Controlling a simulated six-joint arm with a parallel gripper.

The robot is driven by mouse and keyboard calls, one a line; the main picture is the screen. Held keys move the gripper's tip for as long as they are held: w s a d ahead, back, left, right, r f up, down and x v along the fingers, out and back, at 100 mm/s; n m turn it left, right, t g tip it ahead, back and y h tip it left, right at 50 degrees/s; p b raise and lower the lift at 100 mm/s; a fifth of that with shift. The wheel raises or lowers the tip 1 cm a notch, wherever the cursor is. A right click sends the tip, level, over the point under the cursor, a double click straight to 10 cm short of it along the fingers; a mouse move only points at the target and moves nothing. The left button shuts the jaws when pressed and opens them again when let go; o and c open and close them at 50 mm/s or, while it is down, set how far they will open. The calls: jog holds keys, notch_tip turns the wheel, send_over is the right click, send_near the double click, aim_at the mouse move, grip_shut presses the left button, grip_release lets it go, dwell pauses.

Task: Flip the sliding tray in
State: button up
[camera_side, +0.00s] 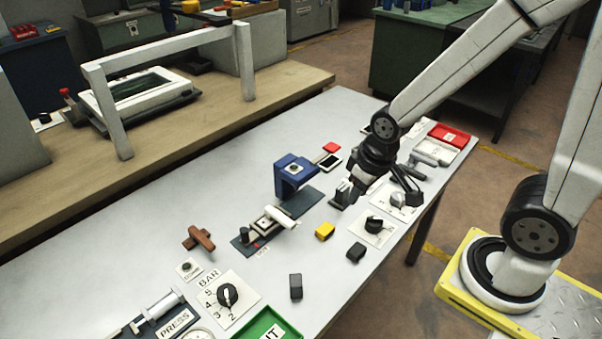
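The sliding tray (268,220) is a small pale plate with a dark spot at its middle. It sits on a dark grey base strip (245,239), in front of and outside a blue C-shaped frame (292,172). A white bar (283,217) lies at the tray's right side. My gripper (345,193) is to the right of the blue frame, low over the table and apart from the tray.
A yellow block (325,231) and a dark block (356,251) lie right of the tray. Knob panels (376,231) (228,296) stand near the front edge. A red tray (448,135) is at the far right. Clear tabletop lies left of the frame.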

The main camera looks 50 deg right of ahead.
jog(key=shift+w+a, duration=0.1)
jog(key=shift+w, duration=0.1)
grip_shut()
jog(key=w+a+f+n+g+h, duration=0.1)
jog(key=w+a+f+n, duration=0.2)
jog(key=w+a+n, duration=0.5)
jog(key=w+a+f+n+g+h, duration=0.1)
jog(key=w+a+f+n+g, duration=0.1)
jog(key=w+a+n, duration=0.5)
jog(key=shift+w+a+f+n+h, duration=0.4)
jog(key=shift+w+a+f, duration=0.95)
jog(key=shift+w, duration=2.55)
jog(key=shift+a+r, duration=0.4)
jog(key=shift+r, duration=0.05)
